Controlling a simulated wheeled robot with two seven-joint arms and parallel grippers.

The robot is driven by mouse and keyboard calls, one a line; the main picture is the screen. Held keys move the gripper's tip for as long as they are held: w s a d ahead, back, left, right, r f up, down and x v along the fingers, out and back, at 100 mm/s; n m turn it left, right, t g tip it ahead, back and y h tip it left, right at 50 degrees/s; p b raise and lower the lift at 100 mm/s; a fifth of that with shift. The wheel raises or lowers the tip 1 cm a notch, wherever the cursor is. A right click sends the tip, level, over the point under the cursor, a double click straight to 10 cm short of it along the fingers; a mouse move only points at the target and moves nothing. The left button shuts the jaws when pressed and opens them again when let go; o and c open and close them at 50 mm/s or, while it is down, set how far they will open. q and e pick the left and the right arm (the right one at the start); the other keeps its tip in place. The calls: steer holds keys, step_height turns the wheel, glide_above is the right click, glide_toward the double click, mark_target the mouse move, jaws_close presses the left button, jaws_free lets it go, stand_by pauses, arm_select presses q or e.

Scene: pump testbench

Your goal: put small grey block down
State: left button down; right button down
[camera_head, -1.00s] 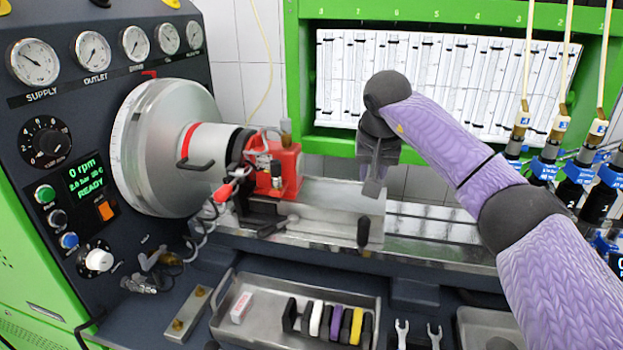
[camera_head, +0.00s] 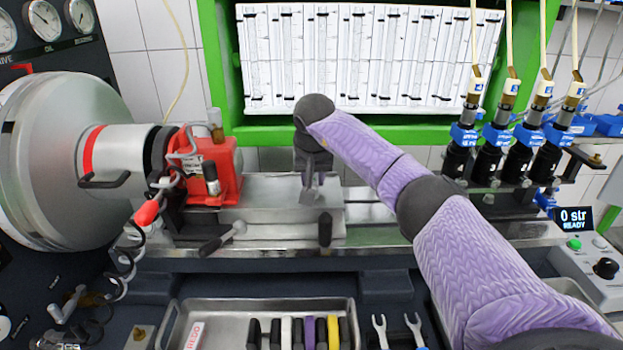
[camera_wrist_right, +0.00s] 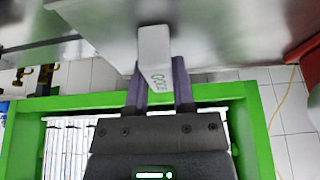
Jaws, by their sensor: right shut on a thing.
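My right gripper (camera_head: 311,188) points down over the right part of the silver metal platform (camera_head: 272,190) on the bench. In the right wrist view its two dark fingers (camera_wrist_right: 158,88) are shut on the small grey block (camera_wrist_right: 154,55), a pale bar with green lettering that seems to read GOOD. The block's far end reaches past the fingertips towards the blurred metal surface. I cannot tell whether it touches that surface. In the head view the block cannot be told apart from the fingers. My left gripper is not in view.
A red pump (camera_head: 212,170) with hoses stands left of my gripper, beside a large silver drum (camera_head: 50,150). A metal tray (camera_head: 230,312) in front holds a REDO-marked block and several coloured blocks. Blue-capped fittings (camera_head: 495,140) stand at the right. A black-knobbed lever (camera_head: 325,230) is just in front.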

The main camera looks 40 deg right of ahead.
steer(key=shift+c, duration=2.3)
jaws_free()
steer(key=shift+f, duration=0.1)
steer(key=p+v, duration=0.3)
steer(key=v, duration=0.9)
steer(key=shift+w, duration=0.1)
